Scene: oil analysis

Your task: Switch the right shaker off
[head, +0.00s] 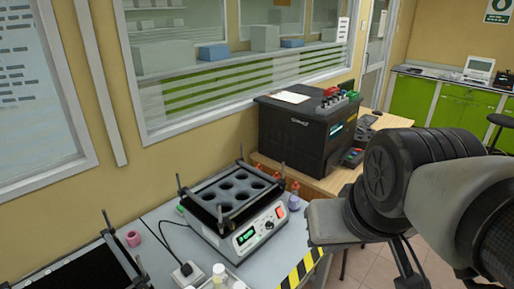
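The right shaker (215,238) stands on the grey bench, a white-fronted unit with a black rack of round holes on top. Its front panel carries a small display (246,237) with a green glow, a knob (269,226) and a red switch (280,212). The switch position is too small to read. Another shaker with a black top (85,270) is partly in view at the lower left. My arm comes in from the right, and its dark joint is right of the right shaker, apart from it in the picture. My gripper is not in view.
A cable and plug (186,270) lie left of the right shaker, with white-capped bottles (219,272) in front. Small red-capped bottles (294,194) stand at its right. A black analyser (300,130) is on a wooden table behind. Yellow-black tape (303,270) marks the bench edge.

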